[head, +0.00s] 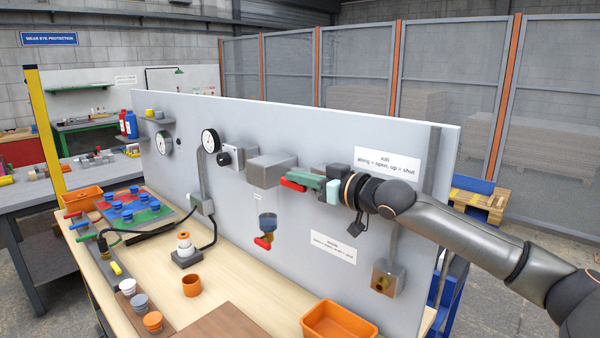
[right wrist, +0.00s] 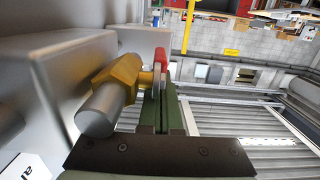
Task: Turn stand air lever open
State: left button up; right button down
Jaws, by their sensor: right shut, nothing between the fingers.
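The stand air lever (head: 292,185) is a red handle on the upright grey panel (head: 240,125), beside a grey box (head: 272,171). In the right wrist view the red lever (right wrist: 160,58) sits on a brass valve (right wrist: 118,78) with a grey pipe (right wrist: 97,110). My right gripper (head: 308,181) is shut and empty, its green fingers close beside the lever. In the right wrist view its fingers (right wrist: 163,108) partly cover the lever; I cannot tell whether they touch. The label (head: 386,162) reads along = open, up = shut. My left gripper is not in view.
A second red lever (head: 263,243) hangs under a blue-topped bowl lower on the panel. Gauges (head: 210,140) are at left. The wooden bench (head: 235,290) carries cups, a hose and an orange bin (head: 338,322). A grey box with a brass fitting (head: 388,279) is below my right arm.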

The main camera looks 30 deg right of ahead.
notch_tip(320, 180, up, 4)
jog(key=p, duration=0.4)
jog(key=shift+a+r, duration=0.15)
jog(key=shift+r, duration=0.05)
jog(key=r+b+v, duration=0.1)
jog(key=b+v, duration=0.1)
jog(key=v, duration=0.8)
jog(key=shift+w+r, duration=0.1)
jog(key=shift+r, duration=0.05)
